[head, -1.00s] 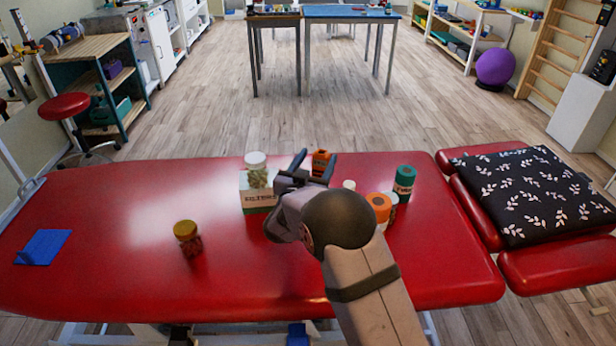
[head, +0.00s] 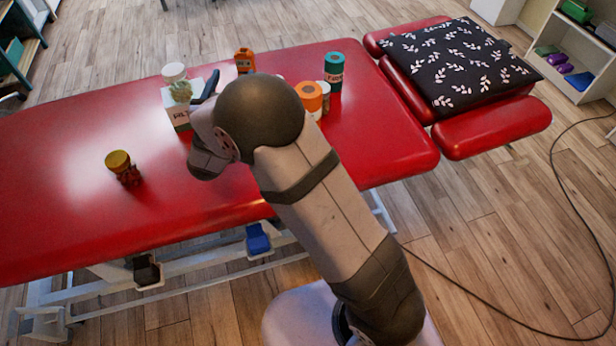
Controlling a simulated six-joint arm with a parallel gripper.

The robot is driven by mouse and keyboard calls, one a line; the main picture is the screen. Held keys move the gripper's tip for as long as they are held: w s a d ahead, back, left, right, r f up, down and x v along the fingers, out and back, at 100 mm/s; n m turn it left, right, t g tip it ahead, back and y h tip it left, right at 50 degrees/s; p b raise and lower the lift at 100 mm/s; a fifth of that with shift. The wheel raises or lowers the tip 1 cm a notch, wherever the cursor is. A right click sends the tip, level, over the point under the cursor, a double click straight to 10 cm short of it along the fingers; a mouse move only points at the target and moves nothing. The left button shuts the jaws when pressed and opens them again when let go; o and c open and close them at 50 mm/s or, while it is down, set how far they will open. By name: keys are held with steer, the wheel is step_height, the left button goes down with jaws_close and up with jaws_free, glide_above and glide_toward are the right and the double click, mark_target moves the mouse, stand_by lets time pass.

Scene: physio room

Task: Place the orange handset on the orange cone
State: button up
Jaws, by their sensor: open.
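An upright orange object with dark markings (head: 245,60), which looks like the handset, stands near the far edge of the red couch. A rounder orange piece with a darker top centre (head: 309,94) stands to its right; it may be the cone, but its lower part is partly hidden by my arm and I cannot tell its shape. My gripper (head: 222,82) is open and low over the couch, just short of the upright orange object. One dark finger shows; my arm hides the other.
On the red couch (head: 75,215), a white carton (head: 177,114) and white-lidded jar (head: 174,74) stand left of my gripper. A patterned black cushion (head: 455,65) lies far right.

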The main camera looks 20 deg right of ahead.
steer(key=s+f+n+g+y, duration=0.1)
steer(key=s+f+g+y, duration=0.1)
steer(key=s+f, duration=0.1)
steer(key=s+d+f+n+g+y, duration=0.1)
steer(key=s+f+g+y, duration=0.2)
steer(key=s, duration=0.2)
steer(key=s+d+f+n+g+y, duration=0.1)
steer(key=s+f+n+g+y, duration=0.1)
steer(key=s+g, duration=0.1)
steer(key=shift+s+d+f, duration=0.1)
steer(key=shift+s+f, duration=0.3)
steer(key=s+d+f+g, duration=0.1)
steer(key=s, duration=0.2)
steer(key=s+d+g, duration=0.1)
steer(key=s, duration=0.2)
steer(key=s+d+f+g, duration=0.1)
steer(key=s, duration=0.2)
steer(key=shift+s+d+f+g, duration=0.15)
steer(key=shift+s+f+g, duration=0.15)
steer(key=shift+f+g, duration=0.1)
steer(key=s+d+g, duration=0.2)
steer(key=s+d, duration=0.1)
steer(key=s, duration=0.4)
steer(key=s+d+f+g+h, duration=0.1)
steer(key=s+d+g, duration=0.1)
steer(key=s, duration=0.5)
steer(key=shift+s+d+g, duration=0.2)
steer(key=shift+d+g, duration=0.2)
step_height(320, 180, up, 16)
steer(key=p, duration=1.6)
